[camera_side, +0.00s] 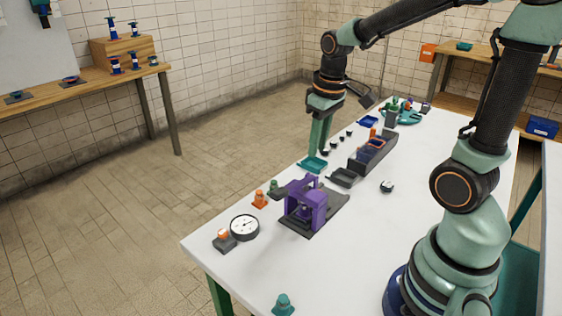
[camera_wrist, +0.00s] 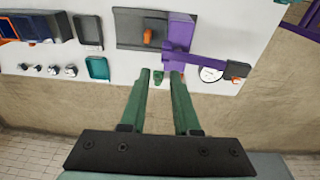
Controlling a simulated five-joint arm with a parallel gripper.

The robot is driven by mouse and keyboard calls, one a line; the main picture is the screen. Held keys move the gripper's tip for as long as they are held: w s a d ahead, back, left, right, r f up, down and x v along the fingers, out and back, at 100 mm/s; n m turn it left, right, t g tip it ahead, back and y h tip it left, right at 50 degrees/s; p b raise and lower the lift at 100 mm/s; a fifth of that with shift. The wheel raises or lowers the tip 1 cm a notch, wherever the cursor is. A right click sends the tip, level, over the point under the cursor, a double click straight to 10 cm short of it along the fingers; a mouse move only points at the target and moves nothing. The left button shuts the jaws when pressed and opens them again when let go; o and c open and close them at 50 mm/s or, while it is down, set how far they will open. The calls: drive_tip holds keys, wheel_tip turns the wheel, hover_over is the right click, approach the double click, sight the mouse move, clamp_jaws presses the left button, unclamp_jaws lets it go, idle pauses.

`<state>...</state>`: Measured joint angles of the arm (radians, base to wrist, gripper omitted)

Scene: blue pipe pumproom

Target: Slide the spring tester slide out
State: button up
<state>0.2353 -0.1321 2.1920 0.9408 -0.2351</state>
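The spring tester (camera_side: 305,206) is a purple frame on a dark grey base plate near the front edge of the white table. In the wrist view its purple block (camera_wrist: 180,33) and dark plate (camera_wrist: 130,30) lie above my fingertips. A purple bar reaches right from it. An orange knob-like part (camera_wrist: 148,37) shows over the plate. I cannot tell which part is the slide. My gripper (camera_wrist: 167,76) is open and empty, its two green fingers apart. In the side view my gripper (camera_side: 320,145) points down beyond the tester, above the table's left edge, apart from the tester.
A dial gauge (camera_side: 244,227) and an orange-topped block (camera_side: 223,240) stand near the tester. A teal tray (camera_side: 312,165), a dark tray (camera_side: 343,178) and a divided rack (camera_side: 372,155) lie beyond it. The table's right front is mostly clear.

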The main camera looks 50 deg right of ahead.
drive_tip(key=shift+g, duration=0.8)
drive_tip(key=d+f, duration=0.1)
drive_tip(key=f, duration=0.4)
drive_tip(key=d+f, duration=0.1)
drive_tip(key=f, duration=0.4)
drive_tip(key=d+f, duration=0.1)
drive_tip(key=f, duration=0.5)
drive_tip(key=shift+w+d+f, duration=0.1)
drive_tip(key=shift+w+d, duration=0.15)
drive_tip(key=shift+w, duration=0.05)
clamp_jaws()
